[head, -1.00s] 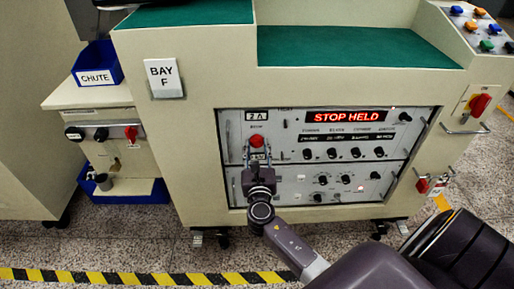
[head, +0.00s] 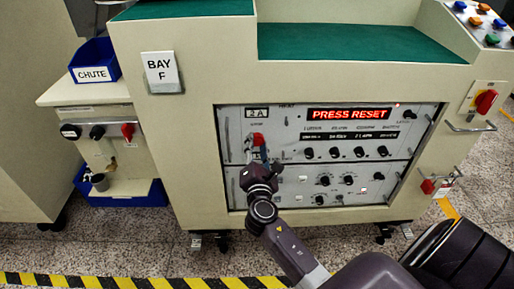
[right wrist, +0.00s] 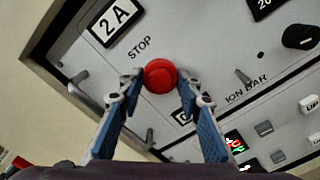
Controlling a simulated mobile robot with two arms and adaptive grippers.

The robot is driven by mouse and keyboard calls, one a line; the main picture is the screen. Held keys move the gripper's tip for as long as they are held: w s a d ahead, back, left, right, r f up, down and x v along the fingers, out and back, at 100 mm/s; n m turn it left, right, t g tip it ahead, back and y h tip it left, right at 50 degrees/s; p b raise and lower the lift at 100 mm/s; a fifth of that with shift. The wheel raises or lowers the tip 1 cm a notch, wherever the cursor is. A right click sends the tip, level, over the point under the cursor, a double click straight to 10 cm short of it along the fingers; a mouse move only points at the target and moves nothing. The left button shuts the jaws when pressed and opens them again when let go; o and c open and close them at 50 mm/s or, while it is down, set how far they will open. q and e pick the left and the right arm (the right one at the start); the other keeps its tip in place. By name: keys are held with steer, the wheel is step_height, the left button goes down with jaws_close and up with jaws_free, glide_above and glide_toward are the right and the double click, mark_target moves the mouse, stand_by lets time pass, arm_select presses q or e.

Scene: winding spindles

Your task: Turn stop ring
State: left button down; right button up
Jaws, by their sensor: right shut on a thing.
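The red stop ring (head: 259,139) is on the upper left of the grey control panel (head: 290,120), below the 2A plate. In the right wrist view the round red stop ring (right wrist: 160,76) sits between the fingertips, beside the printed word STOP. My right gripper (head: 259,152) is shut on it, one finger on each side, and the wrist is rolled. The display (head: 349,114) reads PRESS RESET in red. My left gripper is not in view.
Rows of black knobs fill the panel to the right. A red rotary switch (head: 486,101) and a metal handle stand at the machine's right. A blue CHUTE bin (head: 95,61) is at the left. Striped tape (head: 120,280) crosses the floor.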

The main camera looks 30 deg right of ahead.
steer(key=shift+f+m, duration=0.1)
steer(key=shift+m, duration=0.2)
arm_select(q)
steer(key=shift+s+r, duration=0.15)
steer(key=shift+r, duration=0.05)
arm_select(e)
steer(key=shift+m, duration=0.3)
steer(key=o, duration=1.2)
steer(key=shift+c, duration=0.2)
steer(key=v, duration=1.2)
